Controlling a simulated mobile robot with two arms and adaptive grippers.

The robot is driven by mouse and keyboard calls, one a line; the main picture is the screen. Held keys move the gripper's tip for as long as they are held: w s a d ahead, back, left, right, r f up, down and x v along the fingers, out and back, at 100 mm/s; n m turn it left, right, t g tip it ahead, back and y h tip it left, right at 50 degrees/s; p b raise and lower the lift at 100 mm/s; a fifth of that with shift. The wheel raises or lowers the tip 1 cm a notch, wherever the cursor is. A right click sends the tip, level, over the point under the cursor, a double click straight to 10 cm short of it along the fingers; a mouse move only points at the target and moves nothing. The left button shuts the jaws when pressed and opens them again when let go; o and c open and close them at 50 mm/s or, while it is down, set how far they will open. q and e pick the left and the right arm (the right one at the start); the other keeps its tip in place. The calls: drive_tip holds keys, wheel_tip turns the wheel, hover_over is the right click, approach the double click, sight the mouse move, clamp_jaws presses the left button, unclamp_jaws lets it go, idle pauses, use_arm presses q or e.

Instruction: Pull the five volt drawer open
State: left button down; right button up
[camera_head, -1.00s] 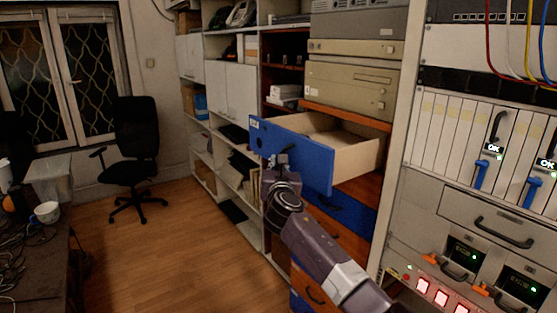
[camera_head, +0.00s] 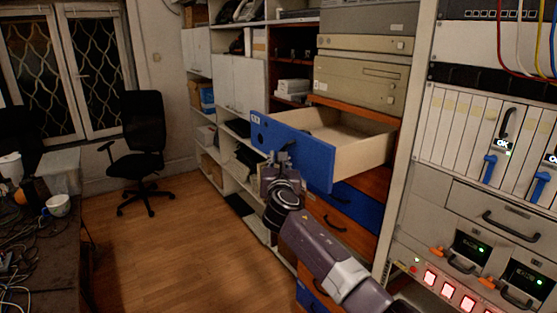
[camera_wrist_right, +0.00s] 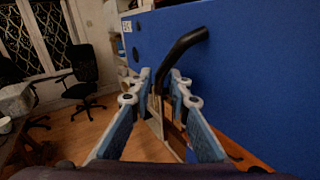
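The blue-fronted drawer (camera_head: 305,158) stands well out of the orange-brown cabinet in the head view. A small white label, too small to read surely, is at its upper left corner. Its pale inside is partly visible. My right gripper (camera_head: 281,158) is in front of the drawer front. In the right wrist view the black curved handle (camera_wrist_right: 186,50) runs down between the two fingertips of this gripper (camera_wrist_right: 160,80), which is closed around its lower end. My left gripper is not in view.
Below is another blue drawer (camera_head: 352,204), shut. Beige equipment (camera_head: 362,82) sits above. A rack with cables and red lit buttons (camera_head: 448,290) stands close on the right. A black chair (camera_head: 145,140) and cluttered table (camera_head: 50,250) are left. The wooden floor (camera_head: 185,240) between is clear.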

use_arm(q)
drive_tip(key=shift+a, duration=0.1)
use_arm(e)
drive_tip(key=s, duration=1.2)
drive_tip(key=shift+d, duration=0.45)
